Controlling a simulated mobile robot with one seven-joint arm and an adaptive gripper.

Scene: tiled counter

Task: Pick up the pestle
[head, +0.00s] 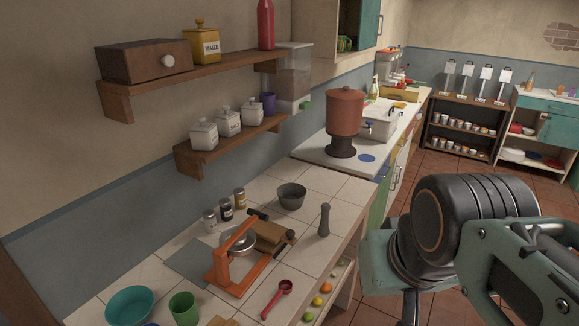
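The pestle (324,220) is a dark grey, narrow-waisted piece standing upright on the tiled counter, near its front edge. A dark grey bowl (291,197), which looks like the mortar, stands behind it to the left, apart from it. Parts of my own arm fill the lower right of the head view, to the right of the pestle and clear of it. I cannot make out my gripper's fingers in this view. Nothing touches or covers the pestle.
An orange press (228,265) and a wooden block (271,236) stand left of the pestle. A red spoon (280,296), green cup (184,306) and teal bowl (130,304) are nearer. Small jars (226,209) stand by the wall. Bare tiles surround the pestle.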

